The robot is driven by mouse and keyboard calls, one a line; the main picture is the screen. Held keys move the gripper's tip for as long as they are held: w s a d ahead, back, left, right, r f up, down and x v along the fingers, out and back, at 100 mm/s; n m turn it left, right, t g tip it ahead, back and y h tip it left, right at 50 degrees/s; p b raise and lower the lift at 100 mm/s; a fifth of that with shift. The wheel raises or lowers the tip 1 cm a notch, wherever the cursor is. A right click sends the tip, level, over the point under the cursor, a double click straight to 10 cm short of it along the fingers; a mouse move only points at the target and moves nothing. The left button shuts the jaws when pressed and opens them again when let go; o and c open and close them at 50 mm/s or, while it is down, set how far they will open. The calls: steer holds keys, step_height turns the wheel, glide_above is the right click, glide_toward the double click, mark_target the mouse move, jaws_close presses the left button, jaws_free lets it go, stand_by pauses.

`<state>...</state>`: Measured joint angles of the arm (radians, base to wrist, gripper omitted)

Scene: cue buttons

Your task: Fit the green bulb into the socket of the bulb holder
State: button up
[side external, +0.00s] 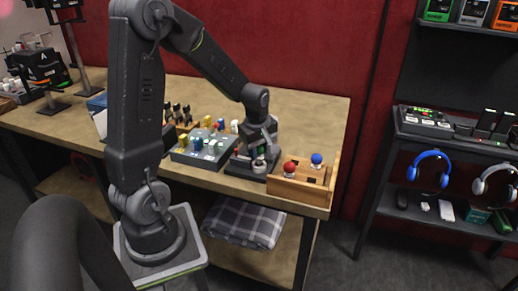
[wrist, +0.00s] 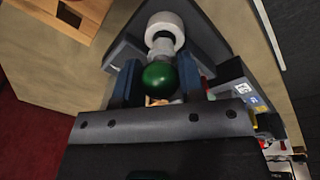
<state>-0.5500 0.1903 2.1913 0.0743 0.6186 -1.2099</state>
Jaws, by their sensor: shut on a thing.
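My gripper (wrist: 160,80) is shut on the green bulb (wrist: 159,74), which sits between its two blue finger pads in the wrist view. A white ring-shaped socket (wrist: 165,28) shows just beyond the bulb, on the dark grey bulb holder (wrist: 212,48). In the side view my gripper (side external: 262,147) is low over the bulb holder (side external: 239,167), close to the socket (side external: 259,166). The bulb is too small and covered to make out there. I cannot tell whether it touches the socket.
A wooden box (side external: 303,192) with a red bulb (side external: 290,168) and a blue bulb (side external: 316,158) stands close on the right, at the table's end. A grey box (side external: 196,158) with coloured pieces is on the left. Several dark-topped items stand behind it. The table's front edge is near.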

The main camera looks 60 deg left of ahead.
steer(key=shift+f, duration=1)
stand_by(1.0)
steer(key=o, duration=1.1)
steer(key=shift+o, duration=0.2)
steer(key=shift+r, duration=3.55)
